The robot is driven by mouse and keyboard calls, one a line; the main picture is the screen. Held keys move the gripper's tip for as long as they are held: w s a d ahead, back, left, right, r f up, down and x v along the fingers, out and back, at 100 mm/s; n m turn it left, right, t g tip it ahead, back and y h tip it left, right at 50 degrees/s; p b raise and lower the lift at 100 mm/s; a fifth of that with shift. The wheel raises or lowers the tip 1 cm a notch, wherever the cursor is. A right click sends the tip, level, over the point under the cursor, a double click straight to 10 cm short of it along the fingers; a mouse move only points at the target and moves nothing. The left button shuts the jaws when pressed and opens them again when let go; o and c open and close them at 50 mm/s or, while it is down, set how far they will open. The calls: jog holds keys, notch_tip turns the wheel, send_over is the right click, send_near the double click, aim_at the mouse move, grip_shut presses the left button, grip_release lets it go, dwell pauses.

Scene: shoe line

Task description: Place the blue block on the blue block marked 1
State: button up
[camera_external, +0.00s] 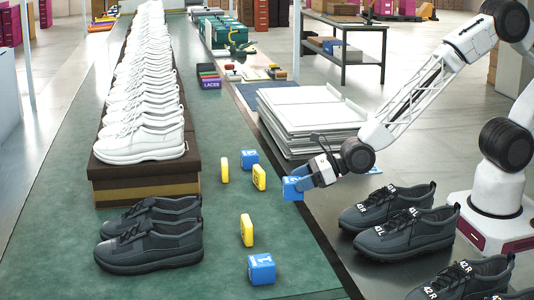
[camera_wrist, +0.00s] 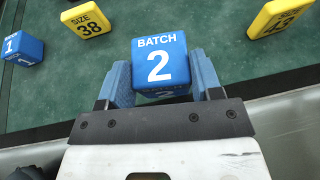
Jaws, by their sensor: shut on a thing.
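My gripper (camera_external: 308,178) is shut on a blue block reading "BATCH 2" (camera_external: 292,188), which sits between the blue fingers in the wrist view (camera_wrist: 160,60). The gripper and block are at the right edge of the green mat; their exact height is hard to tell. The blue block marked 1 (camera_external: 261,268) stands on the mat near the front. A blue block marked 1 also shows at the left of the wrist view (camera_wrist: 22,48), apart from the held block. Another blue block (camera_external: 250,157) stands farther back; its marking is hard to read.
Yellow blocks (camera_external: 247,230) stand between the blue ones; one in the wrist view reads "SIZE 38" (camera_wrist: 86,19). Dark shoes (camera_external: 150,245) are left on the mat (camera_external: 210,285). More dark shoes (camera_external: 405,235) are at right. White trays (camera_external: 310,115) are stacked behind my gripper.

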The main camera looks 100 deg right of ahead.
jog(key=shift+a, duration=0.1)
jog(key=shift+w+a+r, duration=0.15)
jog(key=shift+a+r, duration=0.05)
jog(key=shift+a, duration=0.2)
jog(key=a+r, duration=0.2)
jog(key=a, duration=1)
jog(key=a+r+n+y, duration=0.1)
jog(key=a+r, duration=0.2)
jog(key=a, duration=1)
jog(key=shift+w+r+y, duration=0.2)
jog(key=shift+r+y, duration=0.05)
jog(key=shift+y, duration=0.05)
jog(key=shift+a, duration=0.1)
jog(key=shift+w, duration=0.1)
jog(key=w+a+f, duration=0.1)
jog(key=w+a, duration=0.3)
jog(key=w, duration=1)
jog(key=shift+w+a+f, duration=0.15)
jog(key=shift+f, duration=0.05)
